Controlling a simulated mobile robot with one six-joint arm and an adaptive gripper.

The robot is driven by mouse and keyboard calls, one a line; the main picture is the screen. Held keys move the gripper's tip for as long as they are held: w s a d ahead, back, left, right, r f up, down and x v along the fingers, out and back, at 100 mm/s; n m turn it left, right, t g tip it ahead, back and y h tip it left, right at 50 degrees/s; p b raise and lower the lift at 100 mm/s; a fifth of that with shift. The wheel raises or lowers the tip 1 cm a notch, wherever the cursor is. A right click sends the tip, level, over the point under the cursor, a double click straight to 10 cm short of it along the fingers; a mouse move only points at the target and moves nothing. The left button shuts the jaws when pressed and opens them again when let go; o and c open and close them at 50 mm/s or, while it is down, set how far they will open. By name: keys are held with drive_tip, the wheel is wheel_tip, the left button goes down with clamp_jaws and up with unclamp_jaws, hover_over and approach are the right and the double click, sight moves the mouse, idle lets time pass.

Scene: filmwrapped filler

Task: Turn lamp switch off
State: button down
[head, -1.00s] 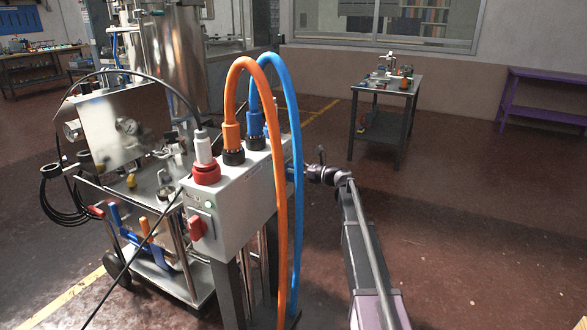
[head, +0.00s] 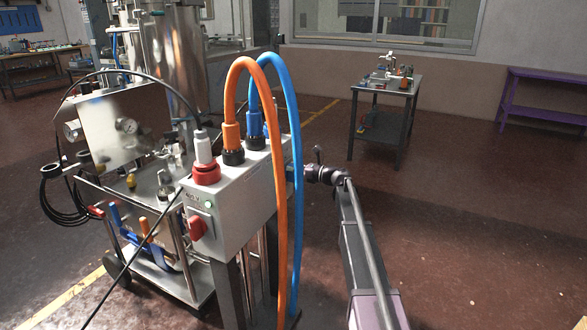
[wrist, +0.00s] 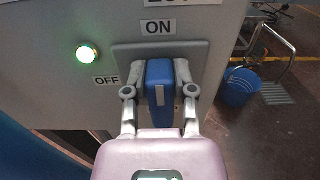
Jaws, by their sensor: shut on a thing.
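In the wrist view, a blue switch handle (wrist: 157,90) stands upright on a dark plate on the grey box (wrist: 50,45). It lines up with the ON label (wrist: 158,27); the OFF label (wrist: 105,80) is to its left. A round lamp (wrist: 87,53) left of it glows green-white. My gripper (wrist: 163,77) is shut on the switch handle, one finger on each side. In the head view, my arm reaches the right side of the grey box (head: 250,195); the switch is hidden there behind the box and hoses.
Orange (head: 281,200) and blue (head: 298,200) hoses arch over the box, close to my wrist. A red switch (head: 197,228) is on the box's left face. A small table (head: 385,90) stands behind. The floor (head: 470,210) on the right is clear.

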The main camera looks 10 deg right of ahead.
sight(284, 176)
drive_tip(key=shift+s+a+n, duration=0.1)
drive_tip(key=shift+a+n, duration=0.05)
drive_tip(key=shift+n, duration=0.25)
drive_tip(key=n, duration=0.3)
drive_tip(key=shift+s+a+f, duration=0.1)
drive_tip(key=shift+s+a, duration=0.15)
drive_tip(key=shift+s, duration=0.1)
drive_tip(key=n, duration=0.3)
drive_tip(key=n+b, duration=0.1)
drive_tip(key=shift+s+a+f+n, duration=0.25)
drive_tip(key=shift+s+f+n, duration=0.1)
drive_tip(key=shift+s+n, duration=0.05)
drive_tip(key=n, duration=0.3)
drive_tip(key=f+n, duration=0.1)
drive_tip(key=shift+s+a+n+b, duration=0.2)
drive_tip(key=shift+s+n+b, duration=0.1)
drive_tip(key=shift+b, duration=0.1)
drive_tip(key=n, duration=0.2)
drive_tip(key=f+n+b, duration=0.1)
drive_tip(key=n, duration=0.1)
drive_tip(key=shift+a+n, duration=0.1)
drive_tip(key=shift+n, duration=0.3)
drive_tip(key=shift+c, duration=2.2)
unclamp_jaws()
